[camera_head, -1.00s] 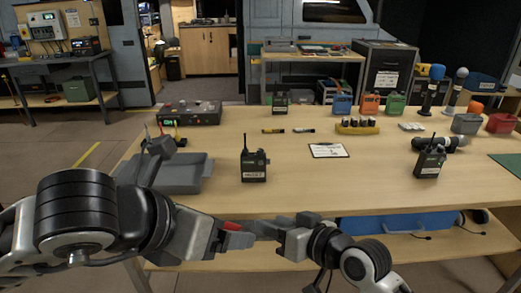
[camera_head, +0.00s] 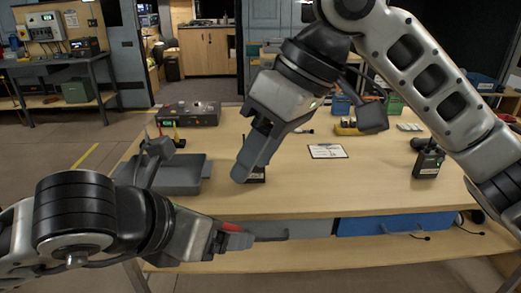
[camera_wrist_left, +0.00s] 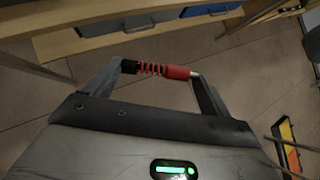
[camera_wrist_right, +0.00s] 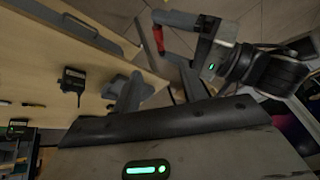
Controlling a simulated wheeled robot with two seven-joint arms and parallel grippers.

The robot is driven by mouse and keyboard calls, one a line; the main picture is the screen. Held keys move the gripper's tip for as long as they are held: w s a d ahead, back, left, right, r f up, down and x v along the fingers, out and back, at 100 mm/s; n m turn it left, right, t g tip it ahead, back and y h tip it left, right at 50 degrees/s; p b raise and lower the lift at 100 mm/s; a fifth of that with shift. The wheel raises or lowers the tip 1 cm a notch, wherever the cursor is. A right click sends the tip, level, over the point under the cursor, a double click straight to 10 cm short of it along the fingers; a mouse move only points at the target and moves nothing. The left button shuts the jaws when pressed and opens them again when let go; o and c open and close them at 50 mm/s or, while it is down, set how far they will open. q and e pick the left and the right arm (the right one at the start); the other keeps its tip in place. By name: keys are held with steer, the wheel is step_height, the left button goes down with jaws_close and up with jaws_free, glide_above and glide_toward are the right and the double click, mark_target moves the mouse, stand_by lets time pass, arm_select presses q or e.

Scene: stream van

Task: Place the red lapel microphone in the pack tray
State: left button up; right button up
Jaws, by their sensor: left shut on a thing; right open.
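The red lapel microphone (camera_wrist_left: 178,72), with a black end and a coiled red part, is clamped crosswise between the fingertips of my left gripper (camera_wrist_left: 160,75). In the head view my left gripper (camera_head: 240,233) holds it in front of the table's front edge, below the tabletop. A bit of red also shows there in the right wrist view (camera_wrist_right: 157,36). The grey pack tray (camera_head: 184,180) is on the table's left side, partly hidden by my left arm. My right gripper (camera_head: 256,160) is open and empty over the table, right of the tray.
A radio (camera_head: 257,174) is mostly hidden behind my right gripper. Another radio (camera_head: 428,160) stands at the right. A clipboard (camera_head: 327,151) lies mid-table. A dark box (camera_head: 190,113) is behind the tray. A blue drawer (camera_head: 395,222) is under the tabletop. The front middle of the table is clear.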

steer(key=x, duration=1.1)
steer(key=shift+s+f, duration=0.1)
steer(key=shift+f, duration=0.25)
jaws_close()
arm_select(q)
steer(key=o, duration=0.9)
steer(key=shift+c, duration=0.2)
steer(key=shift+f, duration=0.1)
